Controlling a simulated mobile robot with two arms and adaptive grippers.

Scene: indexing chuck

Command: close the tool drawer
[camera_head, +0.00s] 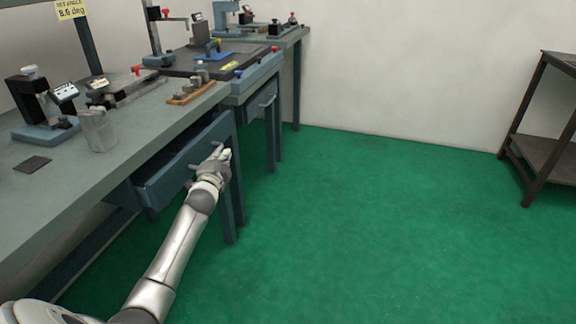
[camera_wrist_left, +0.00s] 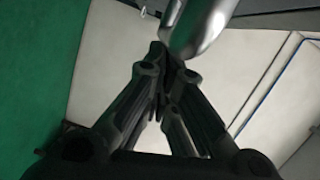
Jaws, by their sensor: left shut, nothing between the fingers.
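The tool drawer (camera_head: 166,178) is a blue-grey drawer under the near workbench. It stands partly pulled out, with its front sticking out past the bench edge. My left gripper (camera_head: 222,154) is at the drawer front, close by its handle. In the left wrist view the fingers (camera_wrist_left: 163,58) are shut with nothing between them. A shiny metal bar, which looks like the drawer handle (camera_wrist_left: 197,32), is right beside the fingertips. I cannot tell whether they touch. The drawer's inside is mostly hidden under the bench. My right gripper is in neither view.
The near workbench (camera_head: 70,185) carries a grey metal block (camera_head: 98,130), a wooden rack (camera_head: 198,92) and measuring tools. A second bench with a drawer (camera_head: 262,104) stands behind. Green floor (camera_head: 370,220) is free to the right, up to a dark shelf (camera_head: 545,150).

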